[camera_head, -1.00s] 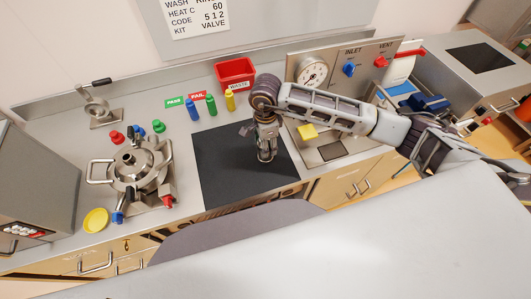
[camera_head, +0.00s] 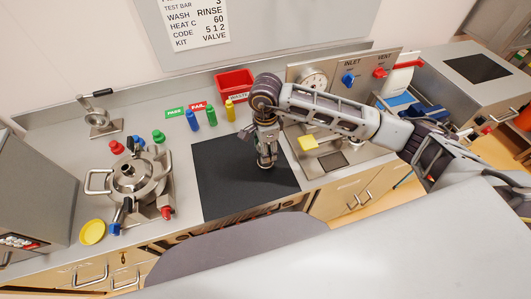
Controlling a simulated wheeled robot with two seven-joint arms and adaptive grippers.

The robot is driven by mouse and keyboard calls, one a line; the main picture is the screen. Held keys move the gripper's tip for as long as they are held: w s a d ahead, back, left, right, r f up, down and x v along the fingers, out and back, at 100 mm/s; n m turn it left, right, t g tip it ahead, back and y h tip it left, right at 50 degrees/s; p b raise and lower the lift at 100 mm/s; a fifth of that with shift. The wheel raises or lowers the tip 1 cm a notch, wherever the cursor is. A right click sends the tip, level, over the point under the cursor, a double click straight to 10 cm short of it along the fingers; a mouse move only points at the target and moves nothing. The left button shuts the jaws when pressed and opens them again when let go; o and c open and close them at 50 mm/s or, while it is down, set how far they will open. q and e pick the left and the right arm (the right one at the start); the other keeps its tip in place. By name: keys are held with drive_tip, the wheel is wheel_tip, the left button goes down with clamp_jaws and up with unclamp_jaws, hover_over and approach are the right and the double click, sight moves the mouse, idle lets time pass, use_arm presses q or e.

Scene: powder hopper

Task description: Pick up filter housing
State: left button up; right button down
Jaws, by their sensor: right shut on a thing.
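My right gripper (camera_head: 266,155) reaches down over the black mat (camera_head: 222,180) on the steel counter. It is shut on a small metallic piece at its fingertips, which I take to be the filter housing (camera_head: 264,163). The fingers hide most of this piece, and I cannot tell whether it touches the mat. My left gripper is not in view.
A steel hopper vessel (camera_head: 134,176) with handles stands at left, with coloured knobs around it. Blue, green and yellow bottles (camera_head: 230,111) and a red waste bin (camera_head: 235,83) stand behind the mat. A gauge panel (camera_head: 335,72) is at right. The mat is otherwise clear.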

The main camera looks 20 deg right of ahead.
drive_tip(key=shift+r+b, duration=0.55)
drive_tip(key=shift+r, duration=2.85)
